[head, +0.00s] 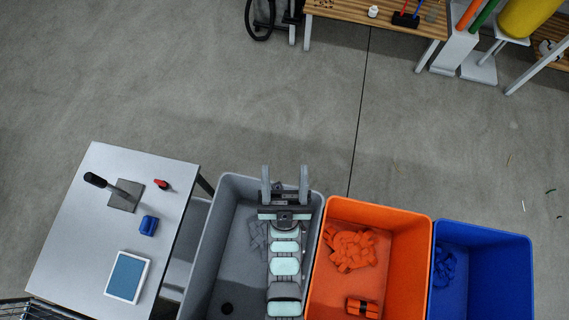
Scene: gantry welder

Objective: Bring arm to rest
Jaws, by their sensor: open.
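My gripper (285,183) is above the far end of the grey bin (198,262), seen from above in the head view. Its two fingers point up the picture and stand apart, with nothing between them. My arm runs down the picture from it, along the right side of the grey bin, and hides part of that bin's inside.
Grey pieces (257,236) lie in the grey bin. An orange bin (398,265) with orange pieces and a blue bin (500,275) with blue pieces stand to the right. A table (75,235) with a tablet (128,277) stands left.

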